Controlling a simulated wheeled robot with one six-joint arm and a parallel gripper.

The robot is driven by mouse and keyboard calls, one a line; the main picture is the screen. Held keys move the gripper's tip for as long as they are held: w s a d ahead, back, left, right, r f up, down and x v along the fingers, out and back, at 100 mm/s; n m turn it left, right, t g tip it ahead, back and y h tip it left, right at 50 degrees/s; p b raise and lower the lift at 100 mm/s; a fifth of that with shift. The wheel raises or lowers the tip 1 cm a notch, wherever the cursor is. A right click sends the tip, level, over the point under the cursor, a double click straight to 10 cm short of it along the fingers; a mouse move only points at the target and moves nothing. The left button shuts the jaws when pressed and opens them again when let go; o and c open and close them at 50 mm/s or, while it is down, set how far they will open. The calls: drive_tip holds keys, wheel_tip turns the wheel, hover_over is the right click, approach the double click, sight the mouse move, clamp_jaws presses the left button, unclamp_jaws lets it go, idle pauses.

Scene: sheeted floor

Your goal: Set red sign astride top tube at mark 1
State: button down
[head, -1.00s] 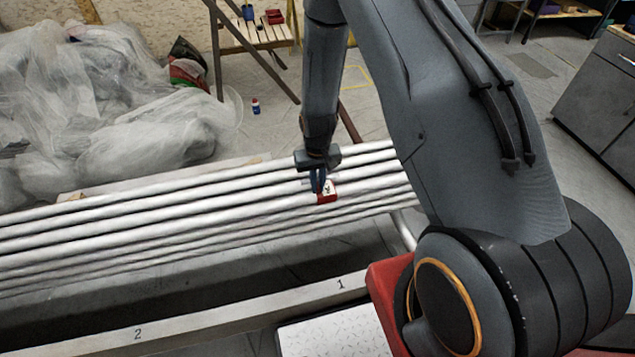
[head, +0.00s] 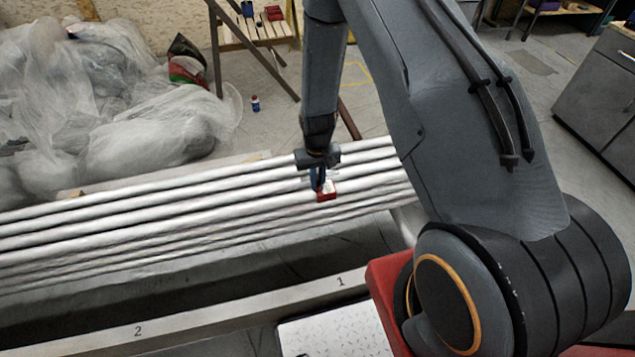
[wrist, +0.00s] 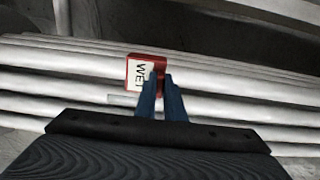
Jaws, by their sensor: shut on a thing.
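The red sign (head: 327,192) is small, with a white label, and sits at the fingertips of my gripper (head: 318,184) in the head view. In the wrist view the red sign (wrist: 136,62) shows a white face reading "WET", partly covered by the blue fingers. My gripper (wrist: 160,88) is shut on it. The sign is at the stacked white tubes (head: 200,215), over or against one of the upper ones; whether it straddles a tube cannot be told. Mark 1 (head: 340,282) is a black numeral on the pale rail in front of the tubes.
Mark 2 (head: 138,332) is farther left on the same rail (head: 240,304). Plastic-wrapped bundles (head: 130,110) lie behind the tubes at left. A small bottle (head: 255,104) stands on the floor beyond. A slatted wooden stand (head: 258,38) is at the back.

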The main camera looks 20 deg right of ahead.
drive_tip(key=c, duration=1.8)
unclamp_jaws()
drive_tip(key=shift+o, duration=0.2)
drive_tip(key=shift+r, duration=0.1)
drive_tip(key=shift+r+b, duration=0.45)
drive_tip(key=shift+r, duration=3.55)
drive_tip(key=s+d+r, duration=0.2)
drive_tip(key=s+r, duration=1.7)
drive_tip(key=r, duration=0.4)
drive_tip(key=shift+s+d, duration=0.15)
drive_tip(key=shift+s, duration=0.2)
